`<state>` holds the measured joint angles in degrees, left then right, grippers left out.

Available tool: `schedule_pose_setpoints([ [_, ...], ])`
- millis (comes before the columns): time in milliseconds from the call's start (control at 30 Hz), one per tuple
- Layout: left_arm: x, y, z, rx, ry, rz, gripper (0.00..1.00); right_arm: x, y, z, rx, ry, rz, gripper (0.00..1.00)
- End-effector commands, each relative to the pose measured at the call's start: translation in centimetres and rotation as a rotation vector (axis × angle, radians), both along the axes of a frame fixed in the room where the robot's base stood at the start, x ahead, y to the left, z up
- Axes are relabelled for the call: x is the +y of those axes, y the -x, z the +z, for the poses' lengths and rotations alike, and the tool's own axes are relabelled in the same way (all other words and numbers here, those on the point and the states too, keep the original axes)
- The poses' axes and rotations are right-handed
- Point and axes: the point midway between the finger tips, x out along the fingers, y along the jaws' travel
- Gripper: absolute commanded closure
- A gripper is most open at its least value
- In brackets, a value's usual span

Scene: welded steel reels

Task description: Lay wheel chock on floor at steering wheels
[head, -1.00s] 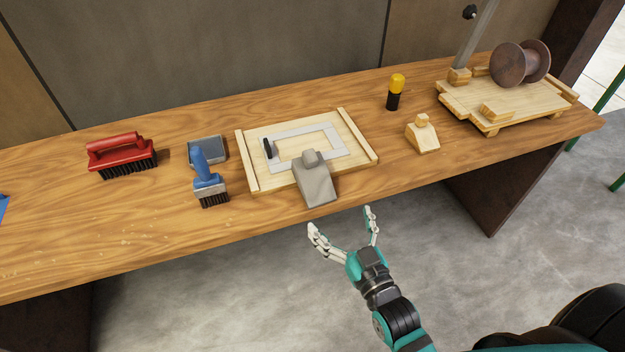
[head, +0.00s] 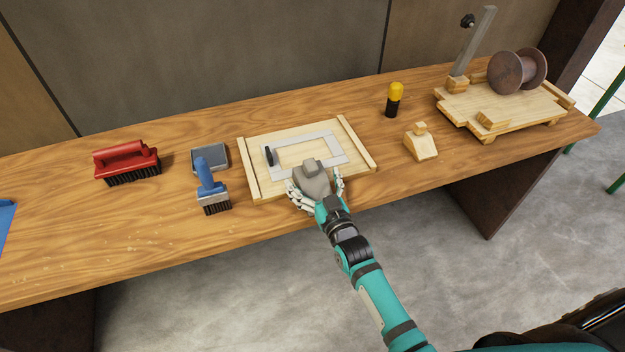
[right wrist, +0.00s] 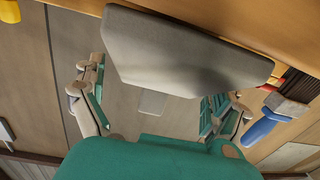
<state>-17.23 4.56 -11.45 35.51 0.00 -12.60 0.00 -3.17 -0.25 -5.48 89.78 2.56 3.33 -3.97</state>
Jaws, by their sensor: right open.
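A grey wedge-shaped block with a knob on top (head: 312,177), which looks like the wheel chock, sits at the front edge of a wooden board on the bench. My right gripper (head: 316,188) is at its near end, with fingers open on either side of it. In the right wrist view the grey block (right wrist: 180,55) fills the upper middle, beyond and between the spread fingers (right wrist: 160,100). I cannot tell whether the fingers touch it. A similar wooden wedge with a knob (head: 421,146) stands to the right. My left gripper and any steering wheels are not in view.
The wooden board (head: 358,166) has raised side strips and a pale frame. A blue-handled brush (head: 208,178), grey block (head: 209,157) and red brush (head: 127,160) lie left. A yellow-black marker (head: 394,100) and wooden platform with reel (head: 517,105) stand right. Concrete floor (head: 260,290) is clear.

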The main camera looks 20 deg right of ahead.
Motion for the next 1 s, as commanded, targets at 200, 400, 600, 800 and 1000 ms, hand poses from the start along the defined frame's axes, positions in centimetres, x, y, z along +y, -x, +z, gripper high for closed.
schedule_pose_setpoints([
  [200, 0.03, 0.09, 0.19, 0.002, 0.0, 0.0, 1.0, 0.16, -1.34, -0.03, 0.0, 0.0, 0.0, 0.01],
  [400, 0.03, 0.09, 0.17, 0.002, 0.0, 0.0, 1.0, 0.15, -1.3, -0.04, 0.0, 0.0, 0.0, 0.06],
  [600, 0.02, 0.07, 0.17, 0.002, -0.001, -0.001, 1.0, 0.14, -1.29, -0.03, 0.0, 0.0, 0.0, 0.32],
  [800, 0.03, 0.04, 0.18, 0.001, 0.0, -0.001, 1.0, 0.14, -1.28, -0.04, 0.0, 0.0, 0.0, 0.58],
  [1000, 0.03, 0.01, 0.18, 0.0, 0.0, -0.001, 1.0, 0.14, -1.31, 0.05, -0.002, 0.0, 0.0, 0.68],
])
